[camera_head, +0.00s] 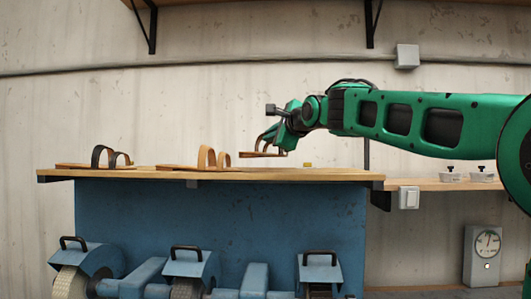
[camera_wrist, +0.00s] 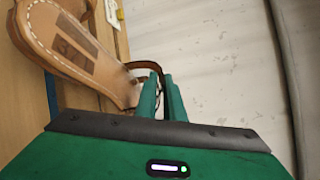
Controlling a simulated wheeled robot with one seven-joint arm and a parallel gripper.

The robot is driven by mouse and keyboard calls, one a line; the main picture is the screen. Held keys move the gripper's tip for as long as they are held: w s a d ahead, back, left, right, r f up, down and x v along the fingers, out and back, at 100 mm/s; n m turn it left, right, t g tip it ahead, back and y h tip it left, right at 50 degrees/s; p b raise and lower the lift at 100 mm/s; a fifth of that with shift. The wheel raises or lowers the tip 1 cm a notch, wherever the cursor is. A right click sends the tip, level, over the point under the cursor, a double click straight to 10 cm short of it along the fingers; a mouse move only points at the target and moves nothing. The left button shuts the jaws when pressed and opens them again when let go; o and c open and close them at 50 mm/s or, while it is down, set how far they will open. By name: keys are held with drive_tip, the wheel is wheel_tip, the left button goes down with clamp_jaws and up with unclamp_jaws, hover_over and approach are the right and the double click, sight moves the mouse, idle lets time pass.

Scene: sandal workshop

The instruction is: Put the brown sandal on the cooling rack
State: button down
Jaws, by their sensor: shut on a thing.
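My gripper (camera_head: 275,137) is shut on the strap of a sandal with a tan sole and a brown strap, taken as the brown sandal (camera_head: 262,154). It holds the sandal roughly level, just above the right part of the wooden bench top. In the wrist view my fingers (camera_wrist: 161,92) close on the brown strap, and the pale-stitched sole of the brown sandal (camera_wrist: 72,48) extends to the upper left. A sandal with dark straps (camera_head: 97,163) lies at the bench's left. A tan-strapped sandal (camera_head: 190,167) lies mid-bench. I cannot make out a cooling rack.
The wooden bench top (camera_head: 330,174) has a blue front, with machines below. A small yellowish item (camera_head: 307,165) sits near its right end. A gauge (camera_head: 485,245) stands below.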

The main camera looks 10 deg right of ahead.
drive_tip(key=shift+f, duration=1.9)
drive_tip(key=c, duration=1.8)
unclamp_jaws()
drive_tip(key=shift+c, duration=0.2)
drive_tip(key=v, duration=1.2)
drive_tip(key=shift+s, duration=0.15)
